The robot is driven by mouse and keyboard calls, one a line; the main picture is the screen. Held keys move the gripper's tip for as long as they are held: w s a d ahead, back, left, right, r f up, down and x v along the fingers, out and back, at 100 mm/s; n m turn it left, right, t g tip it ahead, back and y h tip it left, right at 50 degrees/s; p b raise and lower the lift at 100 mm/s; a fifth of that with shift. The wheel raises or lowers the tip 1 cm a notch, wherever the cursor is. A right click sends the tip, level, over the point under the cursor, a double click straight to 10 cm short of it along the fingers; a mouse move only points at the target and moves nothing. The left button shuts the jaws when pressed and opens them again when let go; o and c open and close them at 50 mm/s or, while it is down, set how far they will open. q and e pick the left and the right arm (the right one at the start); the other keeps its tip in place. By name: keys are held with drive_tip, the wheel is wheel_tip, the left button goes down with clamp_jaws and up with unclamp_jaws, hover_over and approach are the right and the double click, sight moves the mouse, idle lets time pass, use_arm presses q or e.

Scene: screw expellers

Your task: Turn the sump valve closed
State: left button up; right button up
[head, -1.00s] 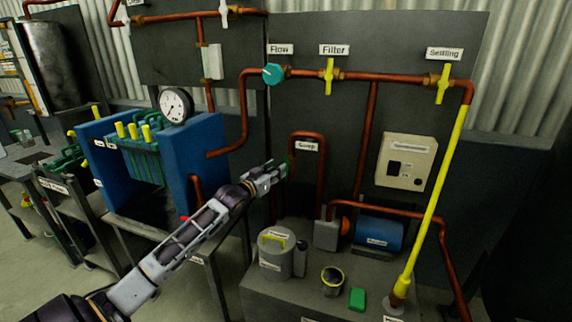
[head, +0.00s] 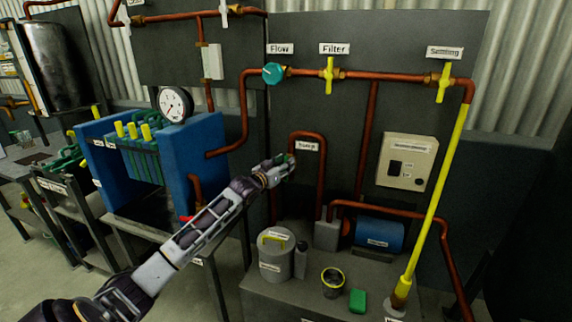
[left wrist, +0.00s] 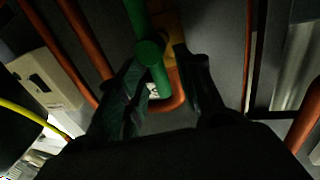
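My right gripper is not in view.
The copper pipe (head: 321,180) runs close to the right of my left gripper. A grey bucket (head: 275,255), a blue pump (head: 379,233) and a green block (head: 357,300) are on the bench below. The blue filter press (head: 193,150) stands to the left.

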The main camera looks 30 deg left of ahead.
use_arm(q)
drive_tip(key=shift+w, duration=0.7)
clamp_jaws()
